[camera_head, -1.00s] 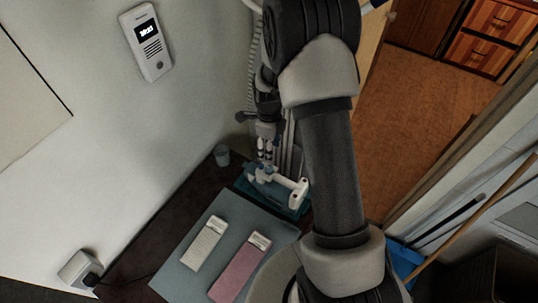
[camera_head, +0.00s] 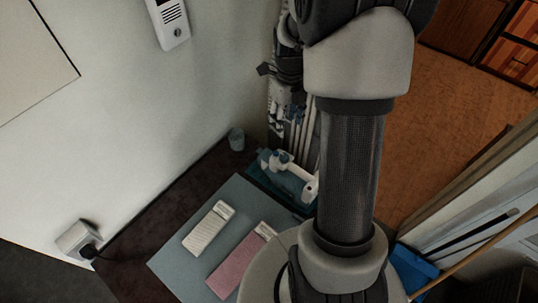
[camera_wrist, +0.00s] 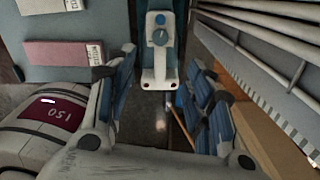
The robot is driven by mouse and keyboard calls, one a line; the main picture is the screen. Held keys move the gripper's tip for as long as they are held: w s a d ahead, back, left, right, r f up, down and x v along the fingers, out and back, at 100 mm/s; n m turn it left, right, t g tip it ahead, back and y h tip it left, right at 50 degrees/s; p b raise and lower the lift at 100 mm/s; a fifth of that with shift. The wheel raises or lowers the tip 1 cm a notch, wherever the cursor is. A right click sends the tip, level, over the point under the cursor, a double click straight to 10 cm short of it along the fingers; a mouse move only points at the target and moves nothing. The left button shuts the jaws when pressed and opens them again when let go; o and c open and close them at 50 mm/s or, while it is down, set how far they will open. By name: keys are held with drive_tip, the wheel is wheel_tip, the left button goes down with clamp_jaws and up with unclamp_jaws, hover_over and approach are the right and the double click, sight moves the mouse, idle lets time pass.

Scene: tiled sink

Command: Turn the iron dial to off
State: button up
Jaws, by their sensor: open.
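The iron (camera_head: 291,172), white with blue-grey parts, lies on a blue tray (camera_head: 265,182) at the far end of the grey-blue board. In the wrist view, the iron (camera_wrist: 158,68) is ahead, between the fingers' lines. Its round dial (camera_wrist: 160,37) shows on top with a thin pointer mark; I cannot read its setting. My gripper (camera_wrist: 160,80) is open, its blue-padded fingers spread and empty, apart from the dial. In the head view, my gripper (camera_head: 274,124) is small and dark, above the iron in the picture. My arm covers the tray's right part.
A white-grey box (camera_head: 209,228) and a pink box (camera_head: 236,262) lie on the board (camera_head: 172,262). A small cup (camera_head: 236,139) stands by the wall. Pale rails (camera_wrist: 265,45) run close on the wrist view's right. A plugged socket (camera_head: 77,242) is at lower left.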

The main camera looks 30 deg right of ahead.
sight(284, 156)
wheel_tip(284, 156, down, 17)
drive_tip(key=b, duration=0.4)
drive_tip(key=shift+s+d, duration=0.1)
drive_tip(key=shift+c, duration=0.4)
drive_tip(key=c, duration=1)
drive_tip(key=n, duration=0.4)
drive_tip(key=shift+n, duration=0.3)
drive_tip(key=o, duration=1.1)
drive_tip(key=shift+r, duration=0.2)
